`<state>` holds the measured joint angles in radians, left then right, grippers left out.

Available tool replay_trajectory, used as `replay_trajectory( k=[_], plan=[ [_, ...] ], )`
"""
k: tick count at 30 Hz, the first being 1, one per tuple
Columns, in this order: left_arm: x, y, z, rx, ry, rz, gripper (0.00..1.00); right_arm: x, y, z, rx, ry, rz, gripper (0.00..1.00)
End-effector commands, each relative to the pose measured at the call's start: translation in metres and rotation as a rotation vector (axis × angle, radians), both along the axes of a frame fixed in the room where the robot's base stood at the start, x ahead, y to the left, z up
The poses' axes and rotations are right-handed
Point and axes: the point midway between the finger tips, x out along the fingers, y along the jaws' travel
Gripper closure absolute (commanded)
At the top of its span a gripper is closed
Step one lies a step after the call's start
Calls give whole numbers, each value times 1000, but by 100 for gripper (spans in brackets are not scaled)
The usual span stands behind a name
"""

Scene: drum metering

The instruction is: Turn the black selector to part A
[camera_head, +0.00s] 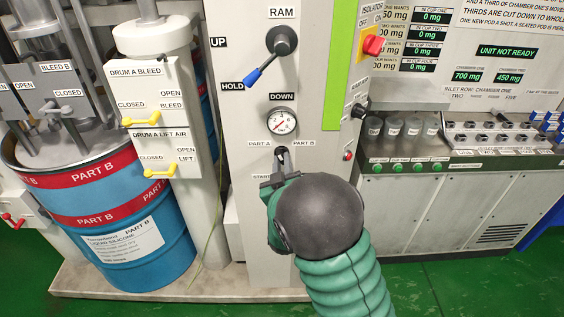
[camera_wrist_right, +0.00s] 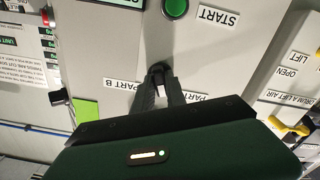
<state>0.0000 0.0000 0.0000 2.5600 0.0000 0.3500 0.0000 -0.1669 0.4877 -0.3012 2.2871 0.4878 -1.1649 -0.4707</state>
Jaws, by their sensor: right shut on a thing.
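The black selector (camera_head: 281,151) is on the grey front panel, between the PART A label (camera_head: 259,144) on the left and the PART B label (camera_head: 304,144) on the right. Its pointer looks roughly upright, but my gripper hides its lower part. My right gripper (camera_head: 279,170) reaches it from below and is shut on it. In the right wrist view, which is upside down, the two dark fingers (camera_wrist_right: 160,88) close on the black selector (camera_wrist_right: 158,69). My left gripper is in neither view.
Above the selector are a pressure gauge (camera_head: 283,121) and the RAM lever (camera_head: 281,42), its blue tip toward HOLD. A green START button (camera_wrist_right: 176,7) sits close to the selector. Yellow valve handles (camera_head: 160,172) and the blue PART B drum (camera_head: 125,215) stand left.

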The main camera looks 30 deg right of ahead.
Motion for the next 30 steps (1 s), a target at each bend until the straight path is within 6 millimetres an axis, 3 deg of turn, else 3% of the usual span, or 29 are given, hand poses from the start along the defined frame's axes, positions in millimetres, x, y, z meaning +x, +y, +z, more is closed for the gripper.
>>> replay_trajectory(
  k=[9,18,19,23,30],
  plan=[
    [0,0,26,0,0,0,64,1,2,3,-301,185,6,100],
    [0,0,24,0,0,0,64,1,2,0,-329,200,6,100],
    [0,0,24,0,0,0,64,1,2,0,-328,199,6,81],
    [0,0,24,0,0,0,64,1,2,0,-327,199,5,64],
    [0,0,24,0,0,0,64,0,1,0,-326,199,3,62]
  ],
)
